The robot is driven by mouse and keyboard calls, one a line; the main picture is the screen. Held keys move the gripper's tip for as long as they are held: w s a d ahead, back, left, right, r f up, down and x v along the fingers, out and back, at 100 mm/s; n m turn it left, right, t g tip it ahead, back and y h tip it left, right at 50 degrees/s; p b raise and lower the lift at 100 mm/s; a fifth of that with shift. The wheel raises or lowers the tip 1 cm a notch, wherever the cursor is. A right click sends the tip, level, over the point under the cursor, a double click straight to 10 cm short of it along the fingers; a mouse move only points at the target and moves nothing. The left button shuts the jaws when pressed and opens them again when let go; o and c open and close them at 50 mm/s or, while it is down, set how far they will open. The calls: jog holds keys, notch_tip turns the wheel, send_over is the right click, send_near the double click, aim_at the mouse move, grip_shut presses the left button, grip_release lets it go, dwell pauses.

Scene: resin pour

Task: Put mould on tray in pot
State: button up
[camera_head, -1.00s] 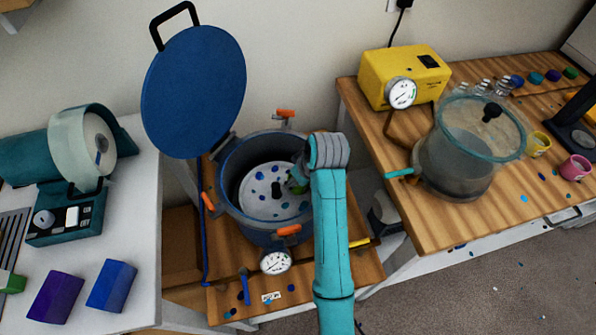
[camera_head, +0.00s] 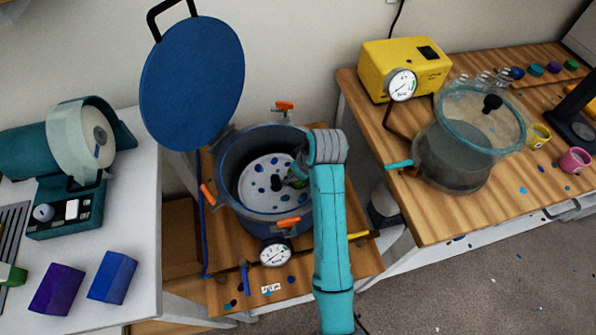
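The blue pot (camera_head: 265,226) stands open on the low wooden stand, its round blue lid (camera_head: 192,85) tilted up behind it. Inside lies a white tray (camera_head: 256,175) with dark and coloured spots. A small dark upright piece (camera_head: 276,184) shows near the tray's middle. My turquoise arm reaches over the pot's right rim. My gripper (camera_head: 292,181) is inside the pot above the tray's right part, small and partly hidden by my wrist. A green patch shows at it; I cannot tell whether this is a held mould. The fingers' opening is unclear.
A purple block (camera_head: 57,289) and a blue block (camera_head: 112,277) lie on the left white bench. A gauge (camera_head: 275,254) and orange clamp handles (camera_head: 288,223) project from the pot. A clear chamber (camera_head: 455,150) and yellow pump (camera_head: 405,66) stand on the right bench.

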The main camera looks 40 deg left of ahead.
jog(key=shift+f, duration=0.15)
jog(key=o, duration=1.3)
jog(key=shift+c, duration=0.2)
